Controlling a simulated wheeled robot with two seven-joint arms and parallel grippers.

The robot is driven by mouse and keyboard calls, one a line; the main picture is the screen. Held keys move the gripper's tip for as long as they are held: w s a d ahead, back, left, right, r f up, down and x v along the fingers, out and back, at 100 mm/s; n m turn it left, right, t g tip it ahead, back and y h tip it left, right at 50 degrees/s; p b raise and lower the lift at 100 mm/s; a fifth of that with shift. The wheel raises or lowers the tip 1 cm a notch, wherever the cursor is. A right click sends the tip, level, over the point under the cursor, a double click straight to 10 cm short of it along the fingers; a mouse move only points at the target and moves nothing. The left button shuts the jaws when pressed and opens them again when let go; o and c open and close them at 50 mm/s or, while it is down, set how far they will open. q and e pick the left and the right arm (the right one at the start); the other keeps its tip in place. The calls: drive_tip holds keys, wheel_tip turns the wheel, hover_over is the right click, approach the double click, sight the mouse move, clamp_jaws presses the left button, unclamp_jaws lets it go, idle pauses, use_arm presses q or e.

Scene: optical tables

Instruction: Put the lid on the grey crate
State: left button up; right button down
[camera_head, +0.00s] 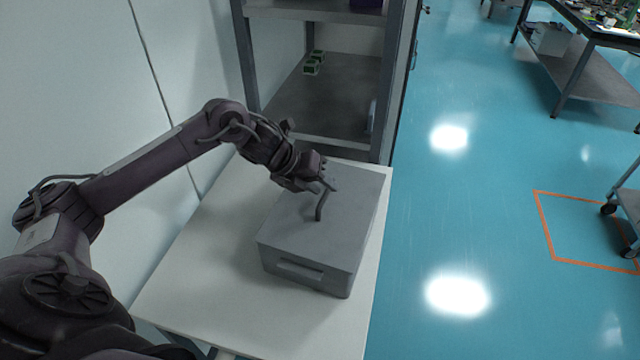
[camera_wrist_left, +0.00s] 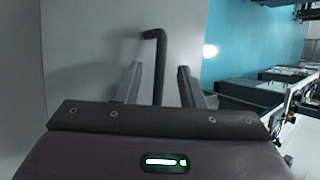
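The grey crate (camera_head: 310,272) stands on a white table, its front wall with a recessed grip facing me. A flat grey lid (camera_head: 352,215) covers its top, with no clear gap visible between them. The lid has a dark bent handle (camera_head: 319,209). My left gripper (camera_head: 325,182) is low over the lid at the handle. In the left wrist view the handle (camera_wrist_left: 160,60) lies between the two fingers of the left gripper (camera_wrist_left: 160,85), which are apart with space on both sides. The lid (camera_wrist_left: 85,60) fills the left there. My right gripper is out of view.
The white table (camera_head: 190,285) has bare room left and in front of the crate. A grey shelf unit (camera_head: 335,105) with small green boxes (camera_head: 313,63) stands close behind it. A pale wall is at the left, open blue floor at the right.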

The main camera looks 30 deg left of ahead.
use_arm(q)
drive_tip(key=shift+s+a+r, duration=0.2)
drive_tip(key=shift+a+r, duration=0.05)
drive_tip(key=b+v, duration=0.2)
drive_tip(key=v, duration=0.5)
drive_tip(key=shift+d+r, duration=0.1)
idle(0.4)
